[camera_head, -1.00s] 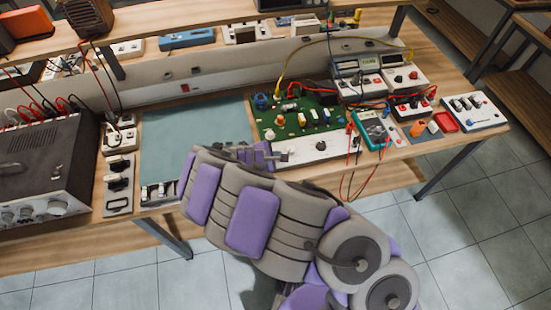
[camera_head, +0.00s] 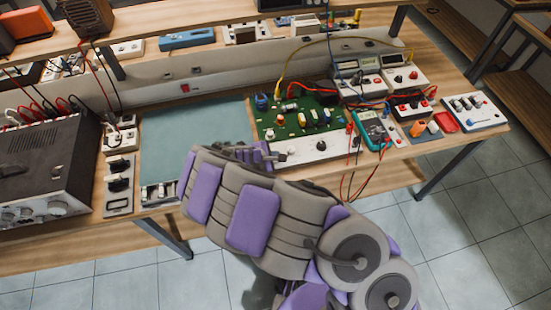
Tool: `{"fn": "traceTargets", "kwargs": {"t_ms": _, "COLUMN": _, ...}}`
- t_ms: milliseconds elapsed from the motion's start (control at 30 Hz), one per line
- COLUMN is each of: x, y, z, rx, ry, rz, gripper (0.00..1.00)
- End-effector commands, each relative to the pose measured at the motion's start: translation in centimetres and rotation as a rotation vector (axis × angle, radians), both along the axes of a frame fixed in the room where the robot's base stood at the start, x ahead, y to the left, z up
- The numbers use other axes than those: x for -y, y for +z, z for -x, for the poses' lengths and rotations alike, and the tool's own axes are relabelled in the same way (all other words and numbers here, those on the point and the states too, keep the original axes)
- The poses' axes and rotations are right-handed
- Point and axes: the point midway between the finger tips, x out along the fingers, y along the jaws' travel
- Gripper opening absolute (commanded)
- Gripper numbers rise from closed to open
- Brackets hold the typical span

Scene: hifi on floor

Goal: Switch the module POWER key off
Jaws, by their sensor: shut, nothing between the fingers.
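A green circuit-board module (camera_head: 283,128) with a white front panel (camera_head: 342,146) stands on the workbench, in the middle of the view. A black knob (camera_head: 321,145) sits on the panel. No POWER label is legible at this size, and I cannot make out the key or its position. My gripper (camera_head: 281,157) is shut and empty at the left end of the white panel. I cannot tell whether it touches the panel. My arm hides part of the bench edge and the panel's left end.
A teal mat (camera_head: 195,135) lies left of the module. A dark amplifier-like unit (camera_head: 45,155) stands at the far left. A teal multimeter (camera_head: 370,130) with loose leads stands to the right, near meters and small boxes. A shelf (camera_head: 230,30) runs above the bench.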

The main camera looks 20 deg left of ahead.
Motion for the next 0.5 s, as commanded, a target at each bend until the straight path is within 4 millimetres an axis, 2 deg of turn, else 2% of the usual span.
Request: {"fn": "traceTargets", "kwargs": {"t_ms": 500, "x": 0.57, "y": -0.14, "z": 0.02, "rx": 0.000, "ry": -0.002, "rz": 0.000, "gripper": 0.00}}
